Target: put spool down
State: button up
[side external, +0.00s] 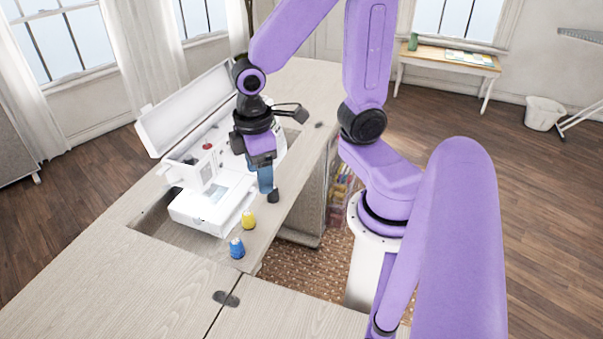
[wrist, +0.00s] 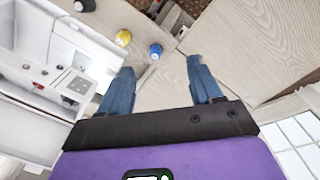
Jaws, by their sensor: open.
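A yellow spool (side external: 248,219) and a blue spool (side external: 237,248) stand on the wooden cabinet top near its edge. They also show in the wrist view, the yellow spool (wrist: 123,37) left of the blue spool (wrist: 155,50). A black spool (side external: 273,196) shows by my fingertips in the side view; in the wrist view the black spool (wrist: 85,5) lies outside the fingers, at the top edge. My gripper (side external: 266,187) has blue fingers and is over the cabinet top. In the wrist view the gripper (wrist: 161,66) is open, with nothing held between its fingers.
A white sewing machine (side external: 207,210) sits in the cabinet opening, left of my gripper. The cabinet top (side external: 120,285) is bare at the front left. A dark oval hinge (side external: 226,298) lies in it. Open shelves with colorful items (side external: 342,185) are below the cabinet edge.

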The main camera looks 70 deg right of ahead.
jog(key=s+a+r+n, duration=0.2)
jog(key=s+r+n, duration=0.1)
jog(key=s, duration=0.7)
jog(key=shift+a+r+y, duration=0.2)
jog(key=shift+r+y, duration=0.1)
jog(key=shift+y, duration=0.1)
